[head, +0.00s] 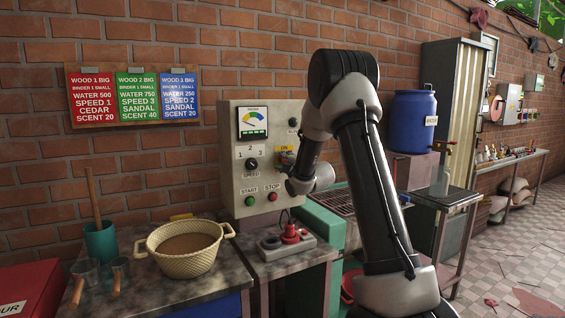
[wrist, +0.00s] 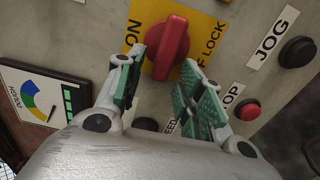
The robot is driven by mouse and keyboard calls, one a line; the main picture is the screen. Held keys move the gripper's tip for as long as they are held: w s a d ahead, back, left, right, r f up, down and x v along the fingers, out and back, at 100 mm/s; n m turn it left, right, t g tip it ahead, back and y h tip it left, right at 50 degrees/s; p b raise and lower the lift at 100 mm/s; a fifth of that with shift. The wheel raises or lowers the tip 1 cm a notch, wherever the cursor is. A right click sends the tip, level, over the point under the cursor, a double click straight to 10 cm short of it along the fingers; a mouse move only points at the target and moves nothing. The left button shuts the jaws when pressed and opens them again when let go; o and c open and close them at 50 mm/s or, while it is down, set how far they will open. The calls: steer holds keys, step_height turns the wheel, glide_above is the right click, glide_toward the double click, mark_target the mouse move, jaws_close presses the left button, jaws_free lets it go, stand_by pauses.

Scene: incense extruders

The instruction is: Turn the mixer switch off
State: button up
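The mixer's grey control box (head: 236,180) stands against the brick wall in the head view. In the wrist view its red rotary switch (wrist: 167,46) sits on a yellow plate (wrist: 148,12) marked ON at left and OFF LOCK, partly covered, at right. The red handle runs up and down in that view, slightly slanted. My gripper (wrist: 160,66) is open, with its green-padded fingers on either side of the handle's lower end. I cannot tell whether they touch it. In the head view my gripper (head: 287,169) is at the box front and hides the red handle.
START (head: 250,201) and STOP (head: 272,197) buttons and a speed knob (head: 252,164) are close by on the box. A JOG button (wrist: 297,52) is right of the switch in the wrist view. Below the box is a small red-knobbed controller (head: 290,234); a basket (head: 187,265) stands left.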

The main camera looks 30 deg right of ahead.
steer(key=s, duration=1.1)
steer(key=shift+s+d, duration=0.2)
steer(key=shift+s, duration=0.05)
